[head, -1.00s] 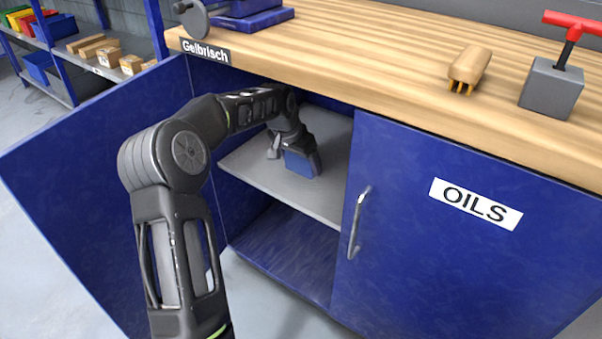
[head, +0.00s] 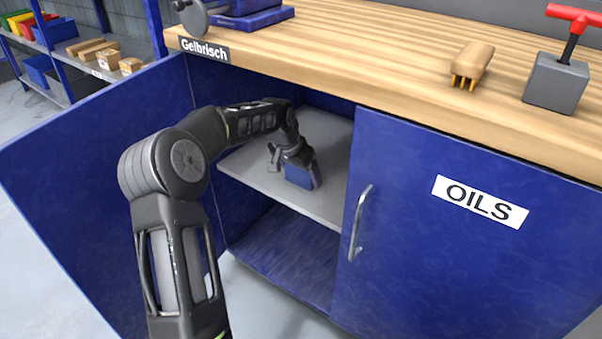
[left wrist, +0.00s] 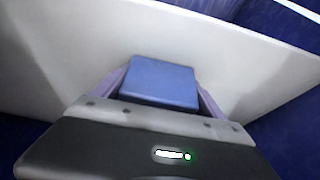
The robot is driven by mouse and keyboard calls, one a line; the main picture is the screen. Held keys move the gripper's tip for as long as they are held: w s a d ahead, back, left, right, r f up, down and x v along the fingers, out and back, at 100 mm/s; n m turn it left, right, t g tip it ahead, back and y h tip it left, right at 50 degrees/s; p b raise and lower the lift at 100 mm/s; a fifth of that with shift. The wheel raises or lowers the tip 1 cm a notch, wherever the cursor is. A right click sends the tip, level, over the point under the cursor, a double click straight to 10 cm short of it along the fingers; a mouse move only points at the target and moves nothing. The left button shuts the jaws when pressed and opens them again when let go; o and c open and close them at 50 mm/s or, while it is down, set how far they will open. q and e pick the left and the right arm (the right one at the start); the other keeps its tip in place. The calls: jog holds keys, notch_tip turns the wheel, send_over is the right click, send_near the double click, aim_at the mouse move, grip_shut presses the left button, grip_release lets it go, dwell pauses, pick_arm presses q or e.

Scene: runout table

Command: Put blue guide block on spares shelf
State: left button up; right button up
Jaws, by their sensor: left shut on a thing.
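The blue guide block (head: 299,177) is inside the open cabinet, at the grey shelf (head: 250,172). My left gripper (head: 292,160) is shut on it, reaching in through the doorway. In the left wrist view the block (left wrist: 160,82) sits between the two fingers, with the pale shelf surface (left wrist: 75,40) beyond it. I cannot tell whether the block touches the shelf or is just above it. My right gripper is in no view.
The left cabinet door (head: 95,190) stands open; the right door (head: 440,240), labelled OILS, is closed. The wooden worktop (head: 400,75) overhangs the opening. A brush (head: 473,64) and a grey block with a red T-handle (head: 556,82) stand on it. A lower compartment (head: 285,250) looks empty.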

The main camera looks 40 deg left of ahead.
pick_arm(q)
jog(key=o, duration=2)
jog(key=shift+s+r+p, duration=0.15)
jog(key=shift+r+p, duration=0.15)
jog(key=shift+r, duration=0.3)
jog(key=p+v, duration=0.2)
jog(key=v, duration=0.2)
jog(key=shift+r, duration=0.3)
jog(key=s+p, duration=0.1)
jog(key=s, duration=1.1)
jog(key=shift+d+f+p, duration=0.15)
jog(key=shift+f+p, duration=0.15)
jog(key=shift+p, duration=0.05)
jog(key=shift+f, duration=0.1)
